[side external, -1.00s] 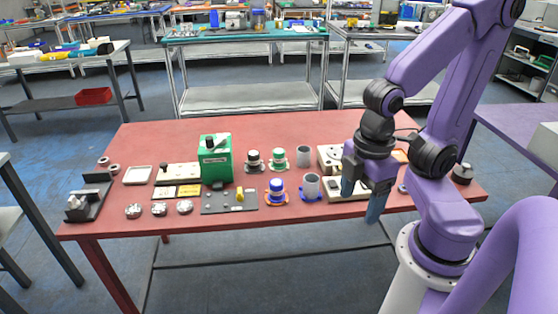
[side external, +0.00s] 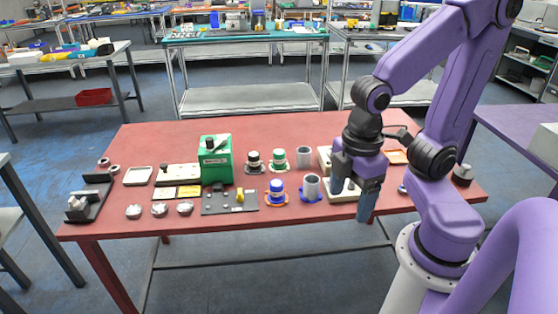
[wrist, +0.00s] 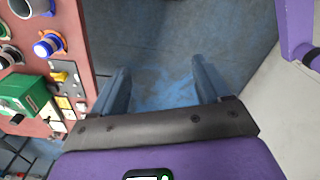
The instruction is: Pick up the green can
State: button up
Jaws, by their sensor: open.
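The green can (side external: 277,157), a short cylinder with a green body and a pale top, stands on the red table in a ring-like base. A dark can (side external: 254,160) stands just left of it. My gripper (side external: 350,205) is open and empty, pointing down near the table's front edge, to the right of the can and nearer the camera. In the wrist view my gripper (wrist: 160,68) has its fingers wide apart with only blue floor between them. The can is not clearly seen there.
A tall green box (side external: 216,160) stands to the left. Bare red table (side external: 235,126) lies behind the row.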

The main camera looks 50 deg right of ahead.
jog(key=w+a+r+n, duration=0.1)
jog(key=w+a, duration=0.1)
jog(key=w, duration=1.1)
jog(key=w+d+n, duration=0.1)
jog(key=w+d, duration=0.1)
jog(key=w, duration=0.4)
jog(key=w+d+n, duration=0.1)
jog(key=w+d, duration=0.2)
jog(key=w, duration=0.4)
jog(key=n, duration=0.3)
send_over(279, 152)
notch_tip(279, 152, down, 8)
jog(key=r, duration=0.1)
jog(key=f, duration=1.1)
jog(key=shift+w+a+f, duration=0.15)
jog(key=shift+w+f, duration=0.05)
jog(key=shift+f, duration=0.2)
jog(key=shift+s+f, duration=0.1)
jog(key=shift+f, duration=2.55)
